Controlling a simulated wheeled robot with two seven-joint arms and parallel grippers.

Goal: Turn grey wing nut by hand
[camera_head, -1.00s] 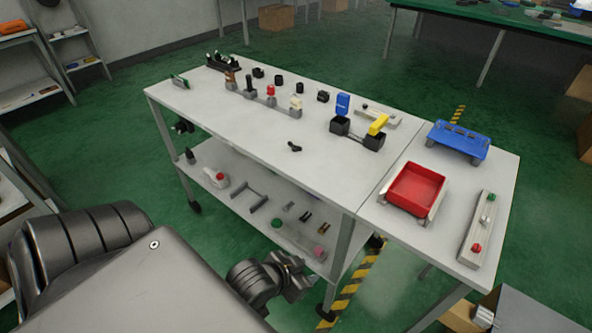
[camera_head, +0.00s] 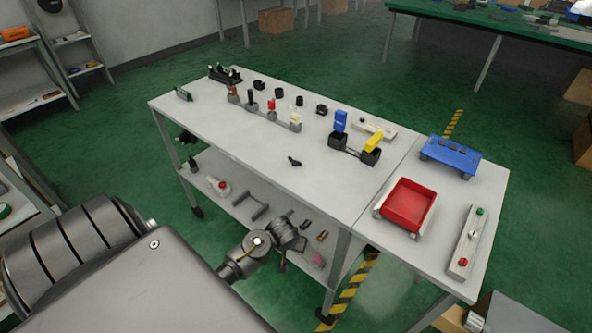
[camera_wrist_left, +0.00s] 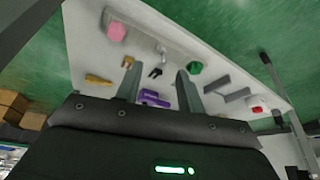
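The grey wing nut (camera_wrist_left: 161,48) is small in the left wrist view. It stands on a pale bar between a pink knob (camera_wrist_left: 117,31) and a green knob (camera_wrist_left: 194,68), on the lower shelf. My left gripper (camera_wrist_left: 160,70) is open, with its two fingers pointing toward the bar and nothing seen held between them. The wing nut shows beyond the fingertips, apart from them. In the head view my left arm's end hides the wing nut and most of the bar; the pink knob (camera_head: 318,261) still shows there. My right gripper is not in view.
Loose pieces lie on the shelf by the bar, including a purple one (camera_wrist_left: 153,98) and a yellow one (camera_wrist_left: 97,79). A grey handle (camera_head: 252,205) is left of my arm. The white tabletop (camera_head: 235,135) overhangs the shelf, and a table leg (camera_head: 335,270) stands to the right.

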